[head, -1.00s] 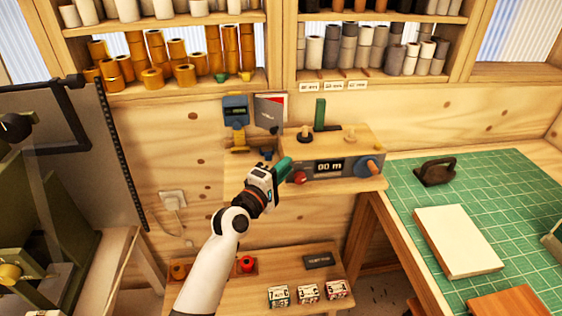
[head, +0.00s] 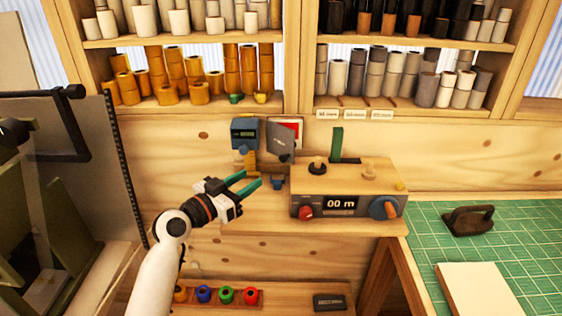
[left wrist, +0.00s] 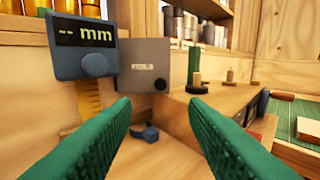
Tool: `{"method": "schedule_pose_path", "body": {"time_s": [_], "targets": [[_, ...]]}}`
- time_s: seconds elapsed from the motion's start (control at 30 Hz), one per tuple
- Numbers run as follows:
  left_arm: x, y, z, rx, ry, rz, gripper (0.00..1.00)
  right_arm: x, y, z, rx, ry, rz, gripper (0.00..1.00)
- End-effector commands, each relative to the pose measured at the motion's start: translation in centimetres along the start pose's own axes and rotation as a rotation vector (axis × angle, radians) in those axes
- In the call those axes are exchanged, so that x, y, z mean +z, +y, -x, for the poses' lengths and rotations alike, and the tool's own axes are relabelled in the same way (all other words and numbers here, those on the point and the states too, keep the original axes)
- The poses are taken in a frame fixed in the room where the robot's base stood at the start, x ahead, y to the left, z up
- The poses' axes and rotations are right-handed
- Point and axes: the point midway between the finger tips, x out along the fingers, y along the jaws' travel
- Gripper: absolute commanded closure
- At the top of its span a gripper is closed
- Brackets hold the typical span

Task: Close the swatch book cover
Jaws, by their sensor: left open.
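The swatch book stands against the back wall. In the head view its grey cover (head: 280,142) stands at an angle, with a red-and-white inner page (head: 292,127) showing behind it. In the left wrist view the grey cover (left wrist: 146,62) faces me with a small label, and hides the inside. My left gripper (head: 252,180) is open and empty, below and left of the book and apart from it. Its green fingers (left wrist: 160,125) stand wide apart in the left wrist view, with the cover beyond them. My right gripper is not in view.
A blue gauge (head: 244,134) stands just left of the book; it also shows in the left wrist view (left wrist: 83,45). A counter box (head: 348,190) with knobs is to the right. A green cutting mat (head: 510,240) lies farther right. Shelves of rolls are above.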

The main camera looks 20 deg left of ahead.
Motion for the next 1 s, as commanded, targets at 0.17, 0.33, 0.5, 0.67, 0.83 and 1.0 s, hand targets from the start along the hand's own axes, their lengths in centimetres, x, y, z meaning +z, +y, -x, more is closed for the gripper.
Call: {"method": "schedule_pose_path", "body": {"time_s": [0.17, 0.33, 0.5, 0.67, 0.83, 1.0], "targets": [[0.5, -0.1, -3.3, -0.001, -0.002, 0.006, 0.60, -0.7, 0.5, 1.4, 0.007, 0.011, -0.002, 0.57], [0.4, -0.1, -6.8, -0.001, -0.001, 0.008, 0.60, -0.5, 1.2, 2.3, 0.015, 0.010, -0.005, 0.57], [0.2, -0.1, -9.5, -0.001, 0.000, 0.007, 0.60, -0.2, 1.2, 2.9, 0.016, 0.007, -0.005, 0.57], [0.1, -0.1, -10.8, -0.001, -0.001, 0.005, 0.60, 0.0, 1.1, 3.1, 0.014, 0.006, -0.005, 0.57], [0.0, -0.1, -11.2, -0.001, 0.000, 0.004, 0.60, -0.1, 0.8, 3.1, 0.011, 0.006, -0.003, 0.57], [0.0, -0.1, -11.2, -0.001, 0.000, 0.004, 0.60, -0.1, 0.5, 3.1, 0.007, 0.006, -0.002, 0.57]]}}
